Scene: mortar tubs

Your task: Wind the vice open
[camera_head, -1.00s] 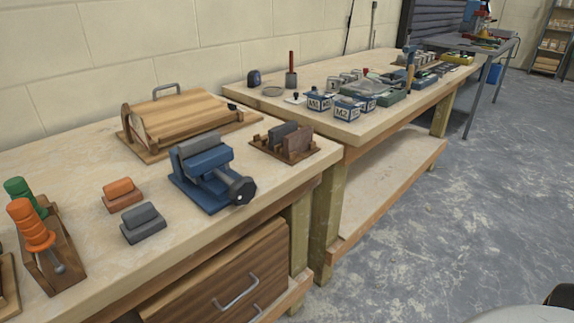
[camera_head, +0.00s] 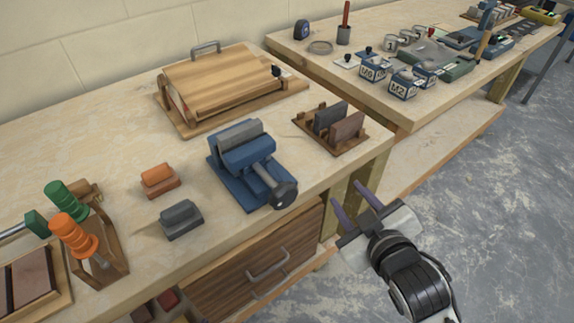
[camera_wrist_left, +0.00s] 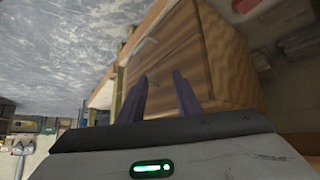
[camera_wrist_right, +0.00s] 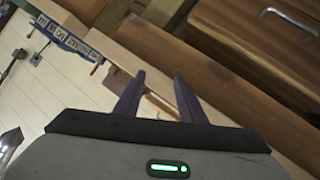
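The blue vice (camera_head: 240,165) stands near the front edge of the bench, with grey jaws that look close together. Its dark screw and round handle knob (camera_head: 284,194) stick out toward the bench's front edge. My right gripper (camera_head: 352,204) is open and empty, in front of the bench and to the right of the knob, apart from it. Its two purple fingers also show in the right wrist view (camera_wrist_right: 158,95), spread with nothing between them. My left gripper (camera_wrist_left: 161,95) shows only in the left wrist view, fingers apart and empty, with a wooden drawer front beyond.
Left of the vice lie an orange block (camera_head: 159,180) and a grey block (camera_head: 181,219). A wooden rack with plates (camera_head: 335,128) stands to its right, a roll-top wooden box (camera_head: 230,88) behind. A drawer handle (camera_head: 268,264) juts out below the bench edge.

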